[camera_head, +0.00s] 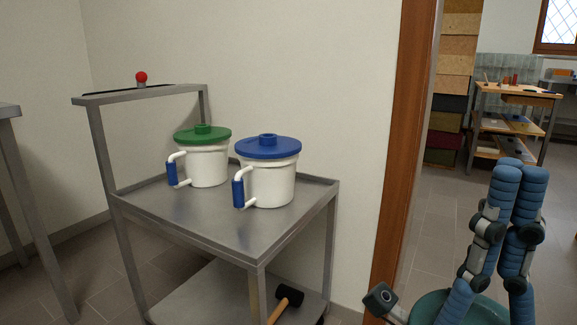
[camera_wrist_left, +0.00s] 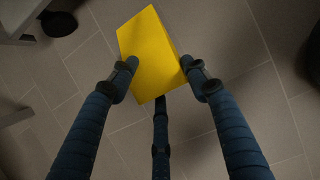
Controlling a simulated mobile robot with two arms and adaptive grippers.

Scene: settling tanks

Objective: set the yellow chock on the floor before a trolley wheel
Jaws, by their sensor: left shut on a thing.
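The yellow chock (camera_wrist_left: 148,50) is a bright wedge-like block in the left wrist view. My left gripper (camera_wrist_left: 160,75) is shut on it, with blue fingers at its left and right sides and a third below. The floor lies beneath; I cannot tell the gap to it. A dark round thing (camera_wrist_left: 58,22) at upper left looks like a trolley wheel, apart from the chock. In the head view the grey metal trolley (camera_head: 235,232) stands left of centre, its wheels mostly out of frame. My right gripper (camera_head: 522,170) is raised at the right, its blue fingers close together; no held thing shows.
Two white pots with a green lid (camera_head: 203,133) and a blue lid (camera_head: 268,146) stand on the trolley's top. A mallet (camera_head: 288,298) lies on its lower shelf. A red knob (camera_head: 141,77) tops the handle. A wooden door frame (camera_head: 404,150) stands right of the trolley.

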